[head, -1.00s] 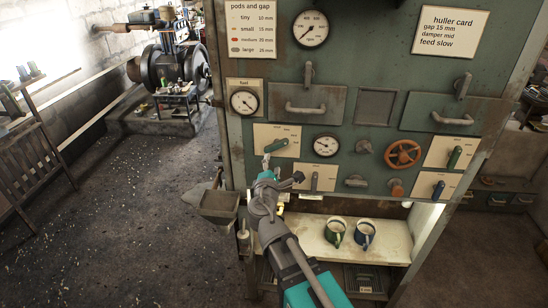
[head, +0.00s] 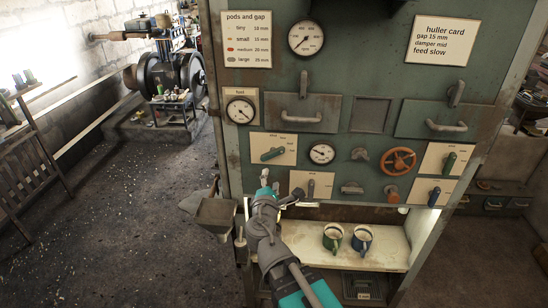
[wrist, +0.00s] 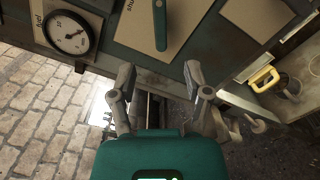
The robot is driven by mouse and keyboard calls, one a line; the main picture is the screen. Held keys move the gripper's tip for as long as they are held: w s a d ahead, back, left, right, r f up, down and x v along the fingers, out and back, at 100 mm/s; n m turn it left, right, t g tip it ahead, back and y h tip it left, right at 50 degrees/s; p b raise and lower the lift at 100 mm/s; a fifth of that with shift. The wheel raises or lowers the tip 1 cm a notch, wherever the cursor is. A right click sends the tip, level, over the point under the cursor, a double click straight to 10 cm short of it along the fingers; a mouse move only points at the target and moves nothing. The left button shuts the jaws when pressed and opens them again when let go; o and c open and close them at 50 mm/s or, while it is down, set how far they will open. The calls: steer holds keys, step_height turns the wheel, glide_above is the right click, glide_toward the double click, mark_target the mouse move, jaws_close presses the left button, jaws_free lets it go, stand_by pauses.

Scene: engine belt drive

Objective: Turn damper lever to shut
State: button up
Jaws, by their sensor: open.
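A green lever (head: 273,154) sits tilted on a cream plate at the panel's left, its right end higher. In the wrist view the lever (wrist: 160,24) shows on its plate, with the word "shut" at the plate's left. The plate names are too small to read in the head view, so I cannot tell which lever is the damper's. My gripper (head: 270,187) is just below the green lever's plate, apart from the lever. In the wrist view my gripper (wrist: 160,78) is open, with nothing between its fingertips.
A grey lever (head: 311,187) is close to the right of my gripper. Another green lever (head: 449,161), a blue lever (head: 434,196) and an orange handwheel (head: 398,161) are farther right. A hopper (head: 215,215) juts out at left. Two mugs (head: 333,237) stand on the shelf below.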

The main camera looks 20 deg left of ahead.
mark_target(275, 155)
steer(key=shift+w, duration=0.1)
stand_by(0.3)
steer(key=x, duration=1.3)
steer(key=shift+w+a, duration=0.15)
steer(key=shift+w, duration=0.1)
jaws_close()
